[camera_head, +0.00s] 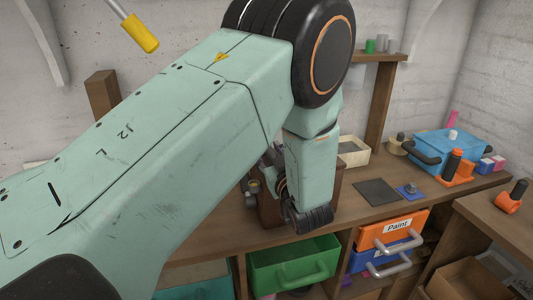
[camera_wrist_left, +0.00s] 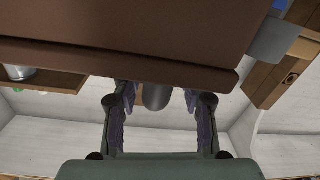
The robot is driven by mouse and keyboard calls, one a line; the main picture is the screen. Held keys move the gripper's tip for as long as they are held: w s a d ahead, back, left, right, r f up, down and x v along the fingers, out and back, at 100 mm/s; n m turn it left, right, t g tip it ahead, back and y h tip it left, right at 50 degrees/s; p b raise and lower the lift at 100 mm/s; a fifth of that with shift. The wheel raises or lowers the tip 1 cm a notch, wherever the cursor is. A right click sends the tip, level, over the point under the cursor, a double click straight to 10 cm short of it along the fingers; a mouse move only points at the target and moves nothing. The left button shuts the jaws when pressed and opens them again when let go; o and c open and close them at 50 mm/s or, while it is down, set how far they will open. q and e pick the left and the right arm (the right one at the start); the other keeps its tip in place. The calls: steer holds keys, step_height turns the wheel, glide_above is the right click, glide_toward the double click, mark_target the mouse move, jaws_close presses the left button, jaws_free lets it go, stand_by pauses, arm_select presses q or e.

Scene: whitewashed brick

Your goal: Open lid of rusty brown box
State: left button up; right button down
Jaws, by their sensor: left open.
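The rusty brown box (camera_head: 268,210) stands on the wooden workbench in the head view, mostly hidden behind my left arm. In the left wrist view a broad brown surface, which looks like the box (camera_wrist_left: 130,25), fills the top, with a lip along its lower edge. My left gripper (camera_wrist_left: 160,92) is open, its two fingers apart just below that lip. A dark rounded piece (camera_wrist_left: 156,97) shows between the fingers; I cannot tell whether they touch it. In the head view the gripper is mostly hidden by my arm. My right gripper is not in view.
A blue bin (camera_head: 445,147), a dark flat mat (camera_head: 376,191) and a pale open tray (camera_head: 354,152) lie on the bench to the right. Below are an orange drawer marked Paint (camera_head: 385,232) and a green bin (camera_head: 290,262). A wooden post (camera_head: 381,100) rises behind.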

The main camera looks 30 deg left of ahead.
arm_select(q)
steer(key=shift+x, duration=0.85)
steer(key=shift+w+a+f, duration=0.2)
steer(key=shift+w+f, duration=0.05)
steer(key=shift+w, duration=0.1)
steer(key=shift+w+d+r, duration=0.1)
steer(key=shift+w+r, duration=0.05)
steer(key=shift+d+r, duration=0.25)
steer(key=shift+r, duration=0.05)
steer(key=shift+s+a+f, duration=0.1)
steer(key=shift+s+a, duration=0.1)
steer(key=shift+a, duration=0.2)
steer(key=shift+c, duration=0.3)
steer(key=shift+w+a+f, duration=0.1)
steer(key=shift+a+f, duration=0.05)
steer(key=shift+c, duration=0.6)
steer(key=shift+w, duration=0.15)
steer(key=shift+c, duration=0.8)
steer(key=shift+d, duration=0.35)
steer(key=c, duration=0.3)
steer(key=shift+c, duration=0.8)
steer(key=shift+a, duration=0.1)
jaws_close()
